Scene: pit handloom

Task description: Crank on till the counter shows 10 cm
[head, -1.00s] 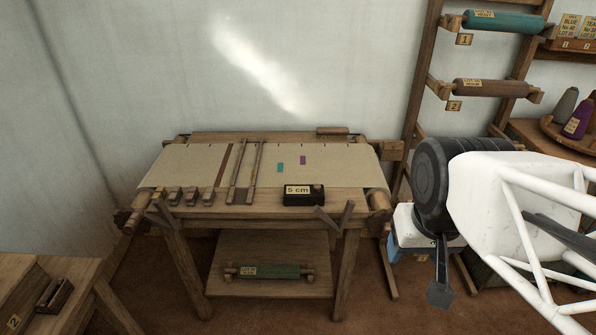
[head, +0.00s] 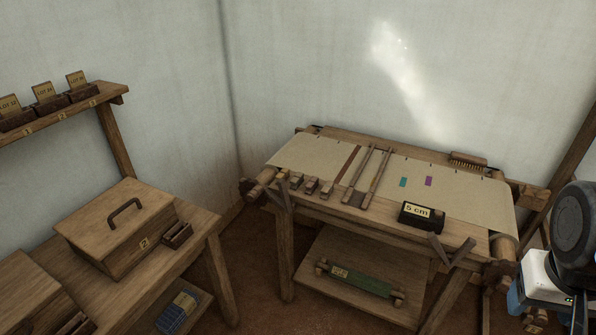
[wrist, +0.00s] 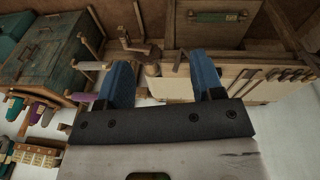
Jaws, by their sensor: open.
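The counter (head: 408,217), a small dark box on the loom's front edge, reads "5 cm" in the head view. The loom (head: 335,210) carries a pale cloth web (head: 470,195) with one teal and one purple mark. My gripper (wrist: 161,75) shows in the wrist view with its two blue fingers apart and nothing between them. Beyond the fingertips is the end of the loom, with wooden rods and knobs. I cannot tell which of these is the crank, or whether a finger touches it. The crank is not clearly seen in the head view.
A bench (head: 190,235) with a lidded wooden box (head: 115,225) stands at the left, under a shelf (head: 60,115) of lot cards. A green roll (head: 355,281) lies on the loom's lower shelf. In the wrist view a dark green chest (wrist: 55,55) stands left.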

